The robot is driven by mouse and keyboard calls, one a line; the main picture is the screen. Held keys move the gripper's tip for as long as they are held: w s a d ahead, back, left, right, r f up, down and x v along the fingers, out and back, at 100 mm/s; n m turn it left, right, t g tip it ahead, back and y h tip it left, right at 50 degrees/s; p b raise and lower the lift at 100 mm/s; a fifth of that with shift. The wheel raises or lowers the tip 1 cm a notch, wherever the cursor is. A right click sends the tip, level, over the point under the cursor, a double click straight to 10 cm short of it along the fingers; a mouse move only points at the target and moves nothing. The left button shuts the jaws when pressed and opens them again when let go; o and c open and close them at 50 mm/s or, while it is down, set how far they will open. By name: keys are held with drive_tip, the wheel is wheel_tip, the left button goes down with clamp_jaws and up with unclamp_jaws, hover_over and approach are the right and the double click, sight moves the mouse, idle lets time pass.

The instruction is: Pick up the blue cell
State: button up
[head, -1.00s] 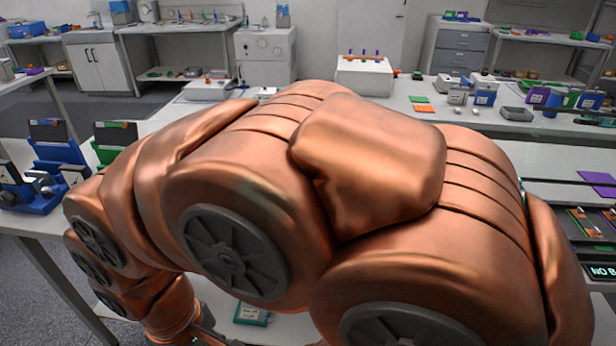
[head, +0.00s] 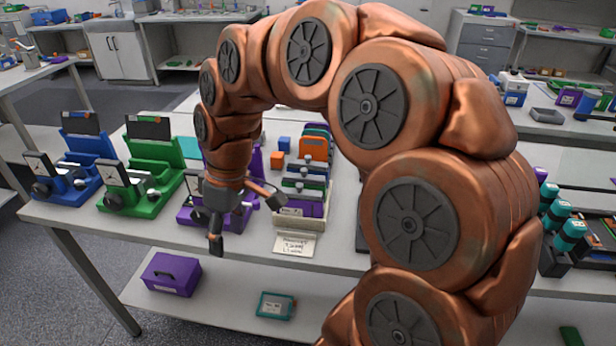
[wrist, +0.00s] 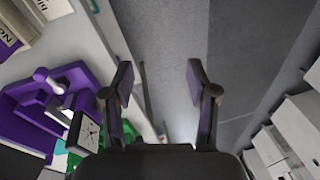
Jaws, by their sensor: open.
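My gripper (head: 246,221) is open and empty, in front of the purple fixture (head: 192,213) at the table's front edge. In the wrist view my gripper (wrist: 160,78) has its fingers apart over bare floor. I cannot tell which blue piece is the cell. Neither the blue block nor the rack's slabs show clearly in the wrist view.
Blue (head: 72,180) and green (head: 140,190) fixtures with dials stand at the table's left. A purple box (head: 171,274) and a teal item (head: 275,305) lie on the lower shelf. In the wrist view the purple fixture (wrist: 38,100) is close on the left.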

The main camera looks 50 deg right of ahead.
drive_tip(key=w+d+r+n+t+y+p, duration=0.1)
drive_tip(key=w+d+r, duration=0.1)
drive_tip(key=w+d, duration=0.65)
drive_tip(key=t+p, duration=0.2)
drive_tip(key=t, duration=0.1)
approach(311, 163)
drive_tip(key=shift+n+h, duration=0.3)
drive_tip(key=shift+h, duration=0.1)
drive_tip(key=x, duration=0.4)
drive_tip(key=shift+w+a+f, duration=0.15)
drive_tip(key=shift+f, duration=0.3)
drive_tip(key=shift+p+x, duration=0.5)
drive_tip(key=shift+x, duration=0.7)
drive_tip(key=shift+w+a+f+p, duration=0.15)
drive_tip(key=shift+f+p, duration=0.2)
drive_tip(key=shift+p, duration=0.1)
drive_tip(key=shift+w+a+f+p, duration=0.2)
drive_tip(key=shift+f+p, duration=0.1)
drive_tip(key=shift+p, duration=0.1)
drive_tip(key=shift+p+x, duration=0.6)
drive_tip(key=shift+x, duration=1.15)
drive_tip(key=shift+s, duration=0.1)
clamp_jaws()
